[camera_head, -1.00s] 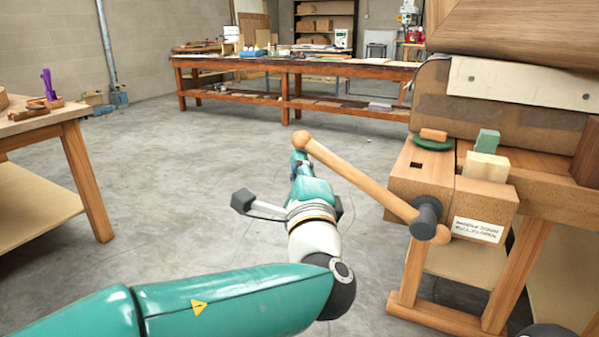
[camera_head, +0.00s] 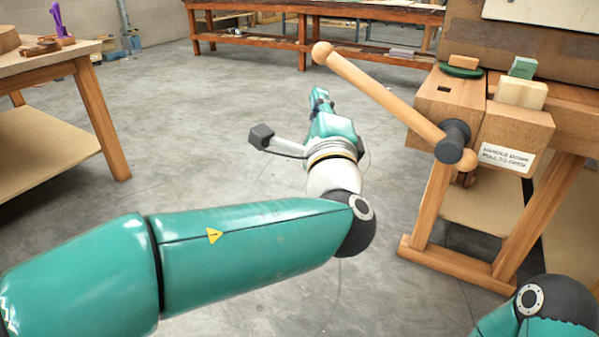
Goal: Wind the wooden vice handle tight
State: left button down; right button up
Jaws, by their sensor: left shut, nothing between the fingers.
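The wooden vice handle (camera_head: 383,97) is a round rod with a ball at each end. It slants from its upper left ball down to the right, through the dark metal screw head (camera_head: 452,141) on the front of the wooden vice (camera_head: 447,98). My left gripper (camera_head: 320,94) is small in view, pointing away from me. It is shut and empty, just below the handle's upper left ball in the picture, with a visible gap. My right gripper is out of view; only part of that arm shows at the lower right.
A cream block (camera_head: 521,93), a green block (camera_head: 523,67) and a green disc (camera_head: 461,71) sit on the vice and bench. A label (camera_head: 506,158) is on the vice front. A side table (camera_head: 70,62) stands left, a long bench (camera_head: 258,39) behind. The floor between is clear.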

pick_arm(q)
jog(key=s+a+f+p, duration=0.1)
jog(key=s+a+f, duration=0.2)
jog(key=s+f, duration=0.35)
jog(key=s+a+f+n+g, duration=0.15)
jog(key=f+g, duration=0.25)
jog(key=f, duration=0.5)
jog(key=a+f+g+y+p, duration=0.1)
jog(key=a+f+g, duration=0.25)
jog(key=f, duration=0.65)
jog(key=s+a+f+n+g, duration=0.15)
jog(key=f+g, duration=0.25)
jog(key=f, duration=0.5)
jog(key=s+a+f+n+g+h+p, duration=0.1)
jog(key=s+f+n+g+h, duration=0.3)
jog(key=s+f+n, duration=0.75)
jog(key=s+a+f+n+g+h+p, duration=0.1)
jog(key=s+f+n+g+h, duration=0.3)
jog(key=s+f+n, duration=0.75)
jog(key=w+r+m+p, duration=0.2)
jog(key=r+p, duration=1.5)
jog(key=p, duration=0.2)
jog(key=w+r+m+p, duration=0.1)
jog(key=w+r+p, duration=0.1)
jog(key=r+p, duration=1.6)
jog(key=shift+w+d+m+p, duration=0.2)
jog(key=shift+d+m+p, duration=0.15)
jog(key=shift+p, duration=0.25)
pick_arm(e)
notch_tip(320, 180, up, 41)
